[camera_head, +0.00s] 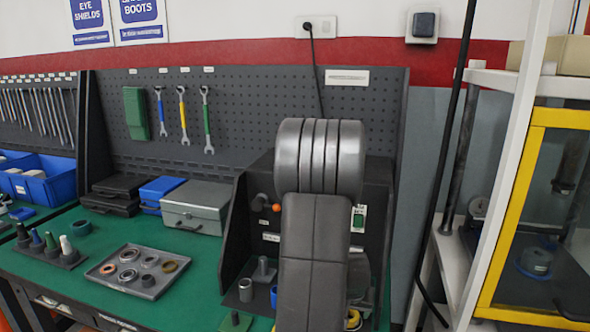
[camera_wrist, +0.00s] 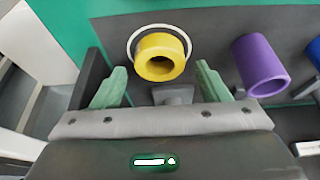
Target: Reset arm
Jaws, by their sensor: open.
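My gripper (camera_wrist: 160,75) shows in the wrist view with its two green fingers spread wide and nothing held between them. A hollow yellow cylinder (camera_wrist: 160,57) stands just beyond the fingertips, inside a white ring marking, apart from both fingers. In the head view my arm covers the middle of the test station (camera_head: 255,200), and my gripper is hidden behind it. A bit of yellow (camera_head: 353,320) shows low beside the arm.
A hollow purple cylinder (camera_wrist: 260,65) stands right of the yellow one, with a blue one (camera_wrist: 315,52) at the edge. On the green bench are a ring tray (camera_head: 147,284) and a grey case (camera_head: 197,205). A yellow-framed cabinet (camera_head: 515,190) stands right.

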